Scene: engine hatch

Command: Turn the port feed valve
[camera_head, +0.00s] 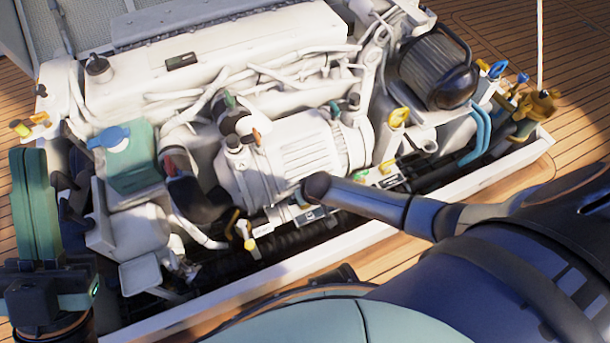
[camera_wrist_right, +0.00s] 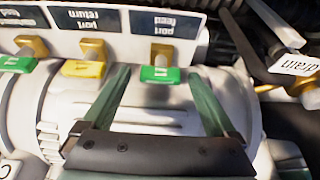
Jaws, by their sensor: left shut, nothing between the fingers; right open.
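In the right wrist view the port feed valve (camera_wrist_right: 161,54) is a small brass handle with a green tag, beside a dark plate lettered "port feed" that appears upside down. My right gripper (camera_wrist_right: 157,77) is open, its two green fingers on either side of the green tag; I cannot tell whether they touch it. In the head view my right arm comes in from the right across the engine's front, and I cannot make out its fingers or the port feed valve. My left gripper (camera_head: 33,160) is shut and empty, its green fingers pointing up at the left edge.
A port return valve with a yellow tag (camera_wrist_right: 83,69) stands left of the port feed valve, and another green tag (camera_wrist_right: 17,64) lies farther left. A "drain" tag (camera_wrist_right: 298,65) is at the right. The pale engine (camera_head: 300,155) fills the hatch; wooden deck (camera_head: 580,140) surrounds it.

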